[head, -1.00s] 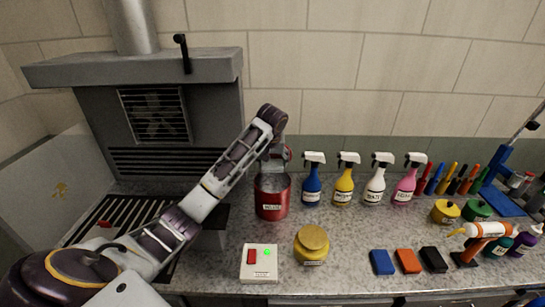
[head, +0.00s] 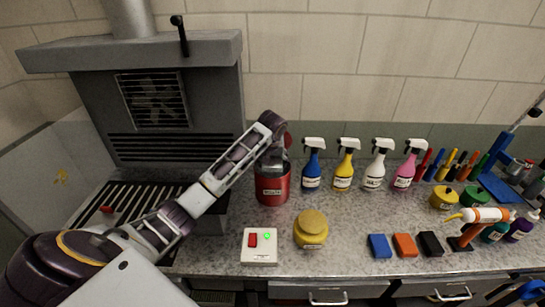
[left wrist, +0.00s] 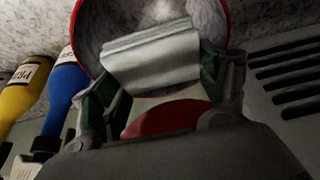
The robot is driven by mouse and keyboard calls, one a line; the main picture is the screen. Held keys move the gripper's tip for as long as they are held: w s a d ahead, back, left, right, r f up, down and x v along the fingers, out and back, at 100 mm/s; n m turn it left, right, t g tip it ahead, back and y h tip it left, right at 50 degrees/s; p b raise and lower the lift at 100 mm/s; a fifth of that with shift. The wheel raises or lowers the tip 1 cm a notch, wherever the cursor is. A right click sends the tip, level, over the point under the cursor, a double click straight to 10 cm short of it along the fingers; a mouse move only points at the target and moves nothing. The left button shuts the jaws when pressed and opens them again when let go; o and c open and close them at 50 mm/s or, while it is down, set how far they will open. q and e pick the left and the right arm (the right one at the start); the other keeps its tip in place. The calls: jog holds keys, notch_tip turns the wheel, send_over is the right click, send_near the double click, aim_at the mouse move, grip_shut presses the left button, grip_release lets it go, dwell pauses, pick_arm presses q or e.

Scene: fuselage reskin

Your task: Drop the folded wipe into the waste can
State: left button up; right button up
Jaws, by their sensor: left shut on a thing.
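In the left wrist view, the left gripper (left wrist: 157,75) is shut on the folded wipe (left wrist: 152,58), a pale grey layered pad. The wipe is in front of the can's open mouth, inside the red rim (left wrist: 228,20). How deep it sits cannot be told. The right gripper is not in view.
Spray bottles, the nearest a blue one (head: 312,165), stand right of the can. A yellow jar (head: 311,228) and a switch box (head: 259,246) are in front. A grey hood (head: 150,100) and slatted grille stand left.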

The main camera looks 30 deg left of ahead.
aim_at(272, 161)
pick_arm(q)
jog(key=shift+f, duration=0.55)
jog(key=o, duration=1)
jog(key=shift+r, duration=0.1)
jog(key=shift+r, duration=3.4)
jog(key=shift+s+f, duration=0.1)
jog(key=shift+s, duration=0.05)
